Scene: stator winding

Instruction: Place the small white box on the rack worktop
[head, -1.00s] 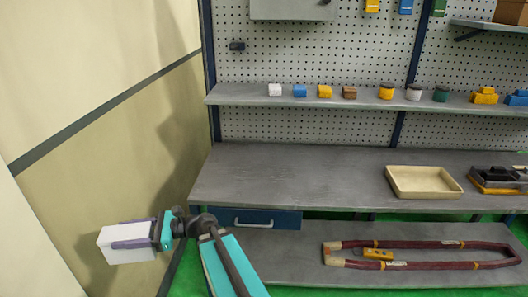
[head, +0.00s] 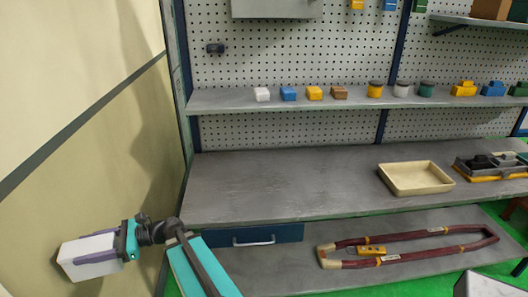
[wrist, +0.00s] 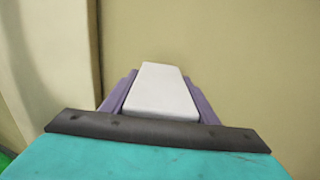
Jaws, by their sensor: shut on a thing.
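My gripper (head: 98,260) is at the lower left of the head view, shut on the small white box (head: 84,249). In the wrist view the white box (wrist: 160,92) lies between the two purple fingers and points toward the beige wall. The rack worktop (head: 270,180) is the grey middle surface, to the right of and farther away than my gripper. The box is held in the air beside the rack, clear of the worktop.
The worktop's left and middle are bare. A cream tray (head: 416,190) and a dark fixture (head: 490,164) stand at its right. A blue drawer (head: 252,236) hangs below. The upper shelf (head: 230,100) carries several small blocks and jars. A beige wall (head: 90,140) is close on the left.

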